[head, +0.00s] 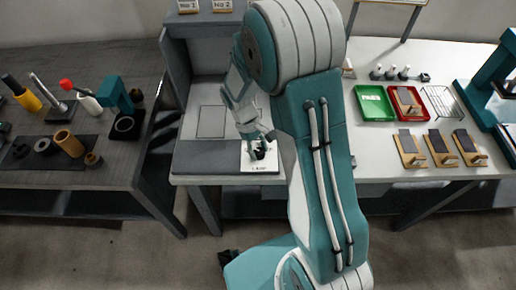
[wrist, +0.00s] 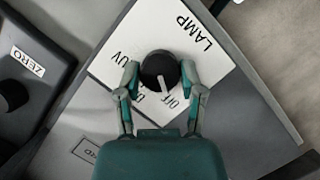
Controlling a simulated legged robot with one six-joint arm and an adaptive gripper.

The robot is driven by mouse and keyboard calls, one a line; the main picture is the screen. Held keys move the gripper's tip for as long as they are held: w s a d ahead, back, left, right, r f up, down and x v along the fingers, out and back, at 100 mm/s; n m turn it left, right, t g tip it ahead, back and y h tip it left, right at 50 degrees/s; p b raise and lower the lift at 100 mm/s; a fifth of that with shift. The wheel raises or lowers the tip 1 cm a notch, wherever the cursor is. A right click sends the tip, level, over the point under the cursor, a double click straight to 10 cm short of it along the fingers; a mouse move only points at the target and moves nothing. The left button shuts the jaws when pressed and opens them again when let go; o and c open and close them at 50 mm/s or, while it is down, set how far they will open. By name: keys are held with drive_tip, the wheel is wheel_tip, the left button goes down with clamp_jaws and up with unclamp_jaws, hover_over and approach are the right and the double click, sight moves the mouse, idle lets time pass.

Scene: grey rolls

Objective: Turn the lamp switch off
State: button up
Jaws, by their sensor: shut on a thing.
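The lamp switch is a round black knob (wrist: 160,70) on a white plate (wrist: 150,25) marked LAMP, UV and OFF; another label is partly hidden by a finger. The knob's white pointer line points down in the wrist view, toward OFF. My gripper (wrist: 160,78) has one finger on each side of the knob and is shut on it. In the head view my gripper (head: 257,143) reaches down to the white plate (head: 260,166) at the bench's front edge, and the knob is mostly covered there.
A dark box marked ZERO (wrist: 30,62) with its own black knob stands left of the plate in the wrist view. In the head view, a green tray (head: 374,104) and a red tray lie to the right. A dark side table (head: 75,175) with tools stands left.

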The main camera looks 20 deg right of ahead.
drive_tip(key=o, duration=1.2)
drive_tip(key=shift+c, duration=0.2)
drive_tip(key=v, duration=1.2)
